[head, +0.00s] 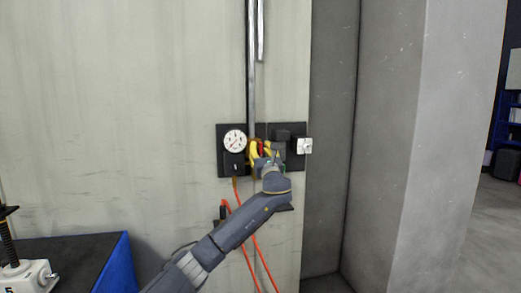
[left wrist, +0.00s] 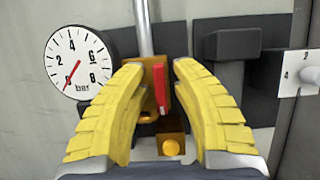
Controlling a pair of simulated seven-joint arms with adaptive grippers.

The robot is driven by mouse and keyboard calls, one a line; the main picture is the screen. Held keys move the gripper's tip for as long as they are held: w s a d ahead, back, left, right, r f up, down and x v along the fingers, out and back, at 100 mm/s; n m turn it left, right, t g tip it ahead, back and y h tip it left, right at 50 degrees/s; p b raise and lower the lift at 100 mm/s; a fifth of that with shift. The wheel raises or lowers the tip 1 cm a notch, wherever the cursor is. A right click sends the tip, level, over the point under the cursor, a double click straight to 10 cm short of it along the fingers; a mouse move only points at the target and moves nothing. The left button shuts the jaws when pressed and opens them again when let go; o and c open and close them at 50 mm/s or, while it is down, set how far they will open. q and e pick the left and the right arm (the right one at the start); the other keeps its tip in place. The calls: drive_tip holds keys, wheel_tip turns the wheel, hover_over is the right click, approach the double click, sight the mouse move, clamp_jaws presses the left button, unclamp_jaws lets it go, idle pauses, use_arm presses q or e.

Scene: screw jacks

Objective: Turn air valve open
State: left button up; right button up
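The air valve has a brass body (left wrist: 146,115) and a red lever handle (left wrist: 160,86), set below a vertical metal pipe. The red handle stands upright in the left wrist view. In the head view the handle (head: 262,147) is a small red patch, partly hidden by my left gripper. My left gripper (head: 261,149) is at the dark wall panel. Its yellow fingers (left wrist: 160,68) are open, one on each side of the red handle. A gap shows on both sides; I cannot tell how far the tips reach past the handle. My right gripper is in neither view.
A round pressure gauge (left wrist: 80,62) is left of the valve, its needle pointing lower left. A dark block (left wrist: 232,45) and a white-faced switch (head: 304,146) are at the right. Orange hoses (head: 247,250) hang below. A blue-sided table (head: 117,262) stands lower left.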

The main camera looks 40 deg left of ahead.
use_arm(q)
clamp_jaws()
drive_tip(key=shift+n, duration=0.4)
drive_tip(key=n+g+y, duration=0.1)
drive_tip(key=n+g, duration=0.1)
drive_tip(key=n, duration=0.2)
drive_tip(key=shift+f, duration=0.1)
drive_tip(key=n+g, duration=0.1)
drive_tip(key=n, duration=0.2)
drive_tip(key=n+g, duration=0.2)
drive_tip(key=n, duration=0.1)
drive_tip(key=shift+g+y, duration=0.3)
drive_tip(key=n+g, duration=0.1)
drive_tip(key=n, duration=0.2)
drive_tip(key=n+g+h, duration=0.1)
drive_tip(key=n, duration=0.3)
drive_tip(key=shift+s+a, duration=0.1)
drive_tip(key=shift+s, duration=0.05)
drive_tip(key=shift+f+n+g+h, duration=0.1)
drive_tip(key=shift+n+g+h, duration=0.3)
drive_tip(key=shift+n, duration=0.75)
drive_tip(key=shift+f+n+g+h, duration=0.1)
drive_tip(key=shift+n+g+h, duration=0.25)
drive_tip(key=shift+n, duration=0.8)
drive_tip(key=shift+s, duration=0.1)
